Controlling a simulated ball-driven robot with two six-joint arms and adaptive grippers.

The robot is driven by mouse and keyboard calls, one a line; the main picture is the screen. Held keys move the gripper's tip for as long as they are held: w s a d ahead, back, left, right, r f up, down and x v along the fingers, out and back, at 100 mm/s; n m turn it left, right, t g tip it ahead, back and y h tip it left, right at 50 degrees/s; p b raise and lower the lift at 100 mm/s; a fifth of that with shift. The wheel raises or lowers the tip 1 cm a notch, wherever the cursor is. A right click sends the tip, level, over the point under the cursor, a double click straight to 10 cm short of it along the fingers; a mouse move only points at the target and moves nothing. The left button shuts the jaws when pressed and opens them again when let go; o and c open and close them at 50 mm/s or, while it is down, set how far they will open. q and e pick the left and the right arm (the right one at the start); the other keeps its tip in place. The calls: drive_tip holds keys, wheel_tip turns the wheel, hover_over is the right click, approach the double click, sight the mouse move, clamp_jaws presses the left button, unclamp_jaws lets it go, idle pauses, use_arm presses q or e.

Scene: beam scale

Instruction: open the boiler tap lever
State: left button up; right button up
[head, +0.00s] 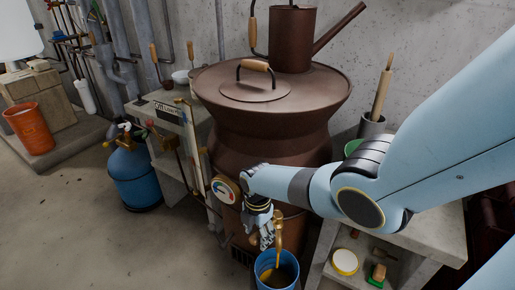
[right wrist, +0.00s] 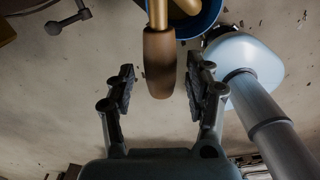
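The brown boiler (head: 265,135) stands in the middle of the head view. Low on its front a brass tap lever (head: 279,226) stands upright above a blue bucket (head: 265,284). My right gripper (head: 266,238) is just left of the lever. In the right wrist view the lever's brown handle (right wrist: 160,62) reaches in from the top, between the open fingers (right wrist: 160,88) of my right gripper. Gaps show on both sides, so the fingers look apart from it. The tap body is partly hidden. My left gripper is out of view.
A round gauge (head: 223,190) sits on the boiler left of my gripper. A stone bench (head: 420,235) with a yellow-rimmed tin (head: 345,262) and a brush stands at right. A blue gas bottle (head: 134,175) and an orange bucket (head: 30,128) stand left. The floor at front left is clear.

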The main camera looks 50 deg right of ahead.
wheel_tip(320, 180, up, 12)
idle(0.8)
idle(0.4)
